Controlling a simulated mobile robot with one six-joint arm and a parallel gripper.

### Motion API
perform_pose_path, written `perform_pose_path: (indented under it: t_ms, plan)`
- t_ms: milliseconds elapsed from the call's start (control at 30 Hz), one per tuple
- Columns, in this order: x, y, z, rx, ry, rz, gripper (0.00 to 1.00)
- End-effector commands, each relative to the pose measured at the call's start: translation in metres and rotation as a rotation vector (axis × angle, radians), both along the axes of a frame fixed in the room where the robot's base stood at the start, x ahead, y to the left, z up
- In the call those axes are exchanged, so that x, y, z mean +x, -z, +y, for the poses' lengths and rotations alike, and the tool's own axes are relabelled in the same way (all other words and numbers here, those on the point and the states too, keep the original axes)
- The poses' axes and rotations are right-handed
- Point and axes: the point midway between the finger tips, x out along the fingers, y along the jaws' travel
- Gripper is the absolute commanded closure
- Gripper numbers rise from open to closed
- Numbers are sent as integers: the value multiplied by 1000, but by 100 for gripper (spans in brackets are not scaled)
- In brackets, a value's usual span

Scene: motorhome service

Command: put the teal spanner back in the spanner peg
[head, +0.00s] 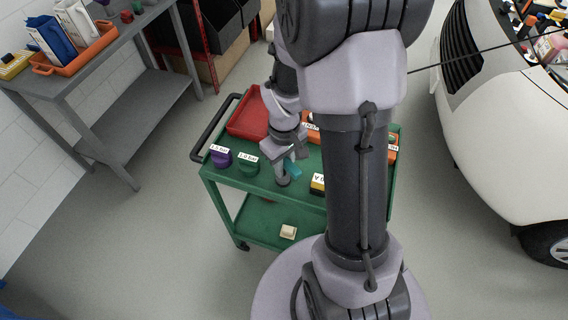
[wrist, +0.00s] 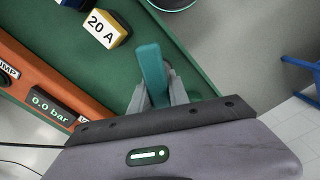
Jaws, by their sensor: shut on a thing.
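My gripper (head: 286,160) is over the top of the green cart, near its front edge. In the wrist view my gripper (wrist: 160,92) is shut on a teal piece, the teal spanner (wrist: 151,70), which sticks out beyond the fingertips. In the head view the teal spanner (head: 291,167) shows only in part at the gripper. A short grey upright piece (head: 282,179) is just below it; I cannot tell whether this is the spanner peg or whether the spanner touches it.
The green cart (head: 262,190) carries a red tray (head: 249,118), a purple part (head: 221,158), a green part (head: 248,167) and a yellow block marked 20 A (wrist: 106,29). An orange panel (wrist: 35,84) lies along one side. A white motorhome (head: 500,110) stands at right.

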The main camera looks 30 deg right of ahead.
Motion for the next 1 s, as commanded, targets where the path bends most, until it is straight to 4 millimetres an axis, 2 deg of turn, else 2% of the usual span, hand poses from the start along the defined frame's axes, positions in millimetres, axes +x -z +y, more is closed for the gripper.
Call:
perform_pose_path:
  t_ms: [233, 267, 367, 633, 733, 867, 1000]
  plan:
    - [0, 8, 0, 0, 0, 0, 100]
    - [0, 7, 0, 0, 0, 0, 73]
    - [0, 7, 0, 0, 0, 0, 53]
    - [0, 7, 0, 0, 0, 1, 53]
    - [0, -1, 0, 0, 0, 0, 53]
    - [1, -33, 0, -2, -1, -3, 53]
    - [1, -78, 0, -1, -1, -4, 53]
